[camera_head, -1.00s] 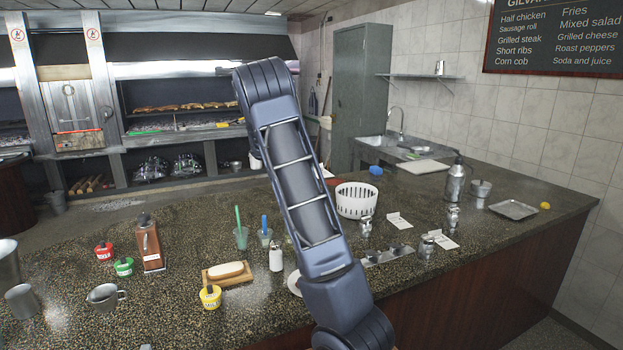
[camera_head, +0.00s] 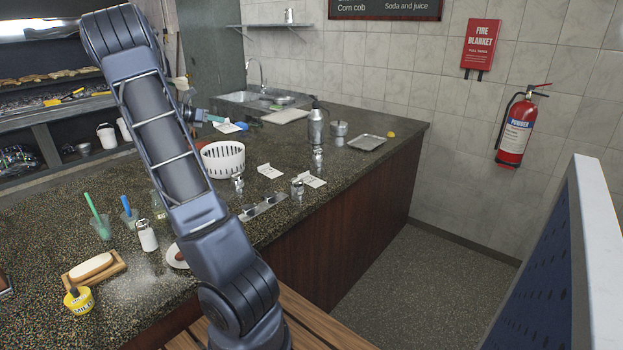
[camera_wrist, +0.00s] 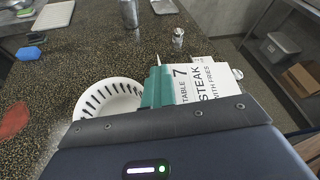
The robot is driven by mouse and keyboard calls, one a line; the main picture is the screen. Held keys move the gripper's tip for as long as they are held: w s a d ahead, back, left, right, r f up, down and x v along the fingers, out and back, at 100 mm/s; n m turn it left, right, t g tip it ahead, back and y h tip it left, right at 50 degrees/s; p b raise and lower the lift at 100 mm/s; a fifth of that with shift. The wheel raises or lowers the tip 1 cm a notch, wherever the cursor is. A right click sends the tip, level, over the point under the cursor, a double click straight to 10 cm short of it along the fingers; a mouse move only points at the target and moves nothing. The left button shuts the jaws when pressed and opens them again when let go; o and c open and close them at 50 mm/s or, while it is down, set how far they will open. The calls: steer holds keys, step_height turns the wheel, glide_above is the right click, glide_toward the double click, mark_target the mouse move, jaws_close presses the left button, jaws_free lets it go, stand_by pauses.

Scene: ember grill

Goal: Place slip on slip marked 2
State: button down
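My gripper (camera_wrist: 157,88) has teal fingers and is shut on a white slip (camera_wrist: 200,84) reading "TABLE 7 STEAK WITH FRIES". Two other white slips lie on the counter right of the basket, a left one (camera_head: 270,171) and a right one (camera_head: 311,180). Their print is too small to read, so I cannot tell which is marked 2. A small metal piece (camera_head: 297,187) stands beside the right slip.
The white slotted basket (camera_head: 223,160) stands close to the slips. A metal strip (camera_head: 263,207) lies near the counter's front edge. A tall metal bottle (camera_head: 316,128) and a tray (camera_head: 367,143) stand farther right.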

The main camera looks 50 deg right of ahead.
steer(key=s+d+f+m+g, duration=0.2)
steer(key=s+d, duration=0.9)
steer(key=d, duration=0.5)
steer(key=y, duration=0.1)
glide_above(303, 177)
steer(key=d, duration=0.1)
step_height(303, 177, down, 2)
steer(key=shift+m+g, duration=0.3)
steer(key=shift+g, duration=0.1)
steer(key=f, duration=1.9)
steer(key=shift+w+f, duration=0.3)
steer(key=shift+f, duration=0.3)
steer(key=c, duration=2)
jaws_free()
steer(key=shift+o, duration=1.2)
